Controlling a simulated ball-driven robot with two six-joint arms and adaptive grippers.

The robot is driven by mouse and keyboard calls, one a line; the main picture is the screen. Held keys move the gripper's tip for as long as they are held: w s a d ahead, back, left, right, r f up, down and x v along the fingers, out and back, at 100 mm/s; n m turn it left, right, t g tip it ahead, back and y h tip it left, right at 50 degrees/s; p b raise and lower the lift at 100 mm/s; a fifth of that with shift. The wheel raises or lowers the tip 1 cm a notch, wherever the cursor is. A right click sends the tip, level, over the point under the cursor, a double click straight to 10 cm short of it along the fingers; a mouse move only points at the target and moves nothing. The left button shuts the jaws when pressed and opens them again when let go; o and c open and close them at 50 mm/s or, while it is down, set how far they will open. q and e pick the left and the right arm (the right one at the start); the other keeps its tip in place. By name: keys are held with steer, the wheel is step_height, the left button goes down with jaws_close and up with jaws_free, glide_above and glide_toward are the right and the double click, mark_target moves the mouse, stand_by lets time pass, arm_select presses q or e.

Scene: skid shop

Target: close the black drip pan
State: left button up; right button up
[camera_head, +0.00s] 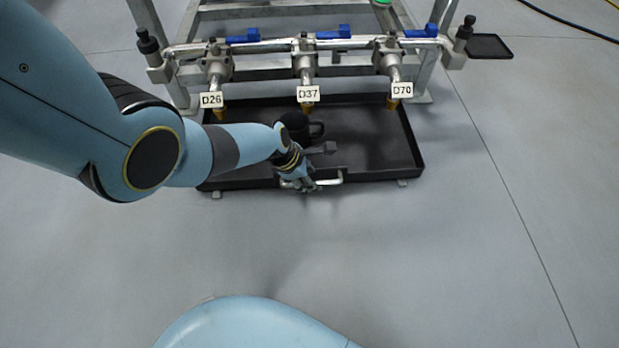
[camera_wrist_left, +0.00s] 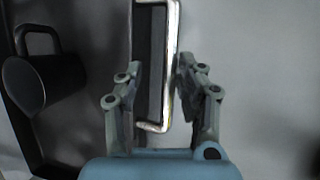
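The black drip pan (camera_head: 375,150) lies low at the front of the skid, sticking out from under the valves toward me. Its pale metal handle (camera_head: 337,180) is on the middle of the front wall. My left gripper (camera_head: 302,184) is down at the handle. In the left wrist view the handle (camera_wrist_left: 171,60) lies between the two open fingers (camera_wrist_left: 158,70), with its bar closer to the right finger. I cannot tell whether that finger touches it. My left forearm hides part of the pan's left side. My right gripper is not in view.
A black mug (camera_wrist_left: 45,80) is in the pan near my left gripper. Three valves with blue handles and tags D26 (camera_head: 211,100), D37 (camera_head: 308,94) and D70 (camera_head: 402,90) hang above the pan. The floor in front is clear.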

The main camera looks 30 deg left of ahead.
arm_select(q)
steer(key=shift+s+d, duration=0.1)
steer(key=shift+s, duration=0.05)
steer(key=shift+s+r, duration=0.3)
steer(key=shift+r, duration=0.25)
steer(key=v, duration=1)
steer(key=shift+a+r, duration=0.3)
steer(key=shift+a, duration=0.05)
